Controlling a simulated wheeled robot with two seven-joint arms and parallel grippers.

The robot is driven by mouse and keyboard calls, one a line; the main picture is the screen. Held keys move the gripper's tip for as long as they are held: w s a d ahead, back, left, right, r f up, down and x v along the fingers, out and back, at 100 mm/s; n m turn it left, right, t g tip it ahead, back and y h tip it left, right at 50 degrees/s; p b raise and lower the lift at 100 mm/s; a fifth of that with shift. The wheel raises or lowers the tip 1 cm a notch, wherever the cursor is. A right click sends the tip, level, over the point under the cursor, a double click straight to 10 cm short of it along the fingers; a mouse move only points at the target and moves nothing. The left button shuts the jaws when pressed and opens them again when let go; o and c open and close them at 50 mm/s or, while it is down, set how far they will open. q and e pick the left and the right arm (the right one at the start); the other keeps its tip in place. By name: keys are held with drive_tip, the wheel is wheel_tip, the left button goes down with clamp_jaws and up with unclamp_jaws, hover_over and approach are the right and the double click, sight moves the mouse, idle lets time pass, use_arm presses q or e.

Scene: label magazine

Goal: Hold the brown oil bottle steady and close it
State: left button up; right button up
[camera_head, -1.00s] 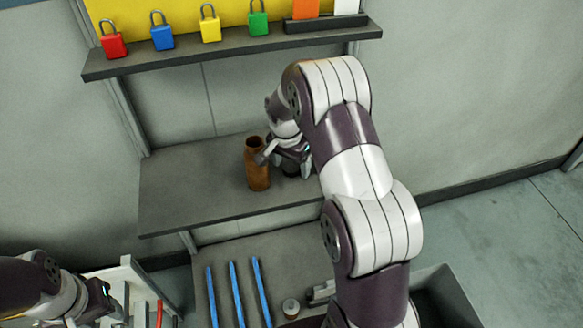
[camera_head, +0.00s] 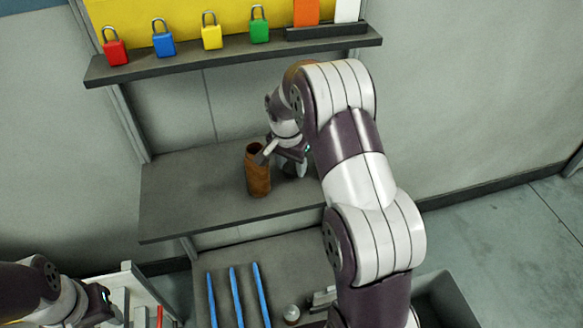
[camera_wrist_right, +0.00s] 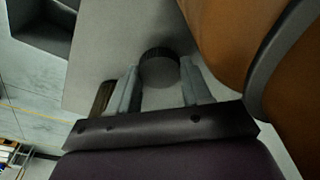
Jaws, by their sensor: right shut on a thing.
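The brown oil bottle (camera_head: 258,180) stands upright on the grey shelf, with its mouth uncovered. My right gripper (camera_head: 284,160) is just right of the bottle, and one finger overlaps its upper part in the head view; I cannot tell whether they touch. In the right wrist view a dark, ridged round cap (camera_wrist_right: 160,66) sits between the fingers, and the gripper is shut on it. A large orange-brown surface (camera_wrist_right: 220,35) close by at the upper right there looks like the bottle. My left gripper (camera_head: 108,302) is at the lower left, far from the bottle; its fingers are unclear.
The shelf (camera_head: 185,190) is bare left of the bottle. An upper ledge (camera_head: 230,52) carries several coloured padlocks. Below are blue sticks (camera_head: 237,295), a small round jar (camera_head: 291,312), a white rack (camera_head: 135,285) and a grey bin (camera_head: 450,295).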

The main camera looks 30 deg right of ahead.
wheel_tip(320, 180, up, 2)
drive_tip(key=shift+r, duration=0.1)
drive_tip(key=s+d+r, duration=0.2)
drive_tip(key=s+r, duration=0.1)
drive_tip(key=s, duration=0.2)
drive_tip(key=s+d+r+p, duration=0.1)
drive_tip(key=s+d+r, duration=0.1)
drive_tip(key=s, duration=0.3)
drive_tip(key=shift+s+d+r, duration=0.3)
drive_tip(key=shift+s+r, duration=0.05)
drive_tip(key=shift+r, duration=0.55)
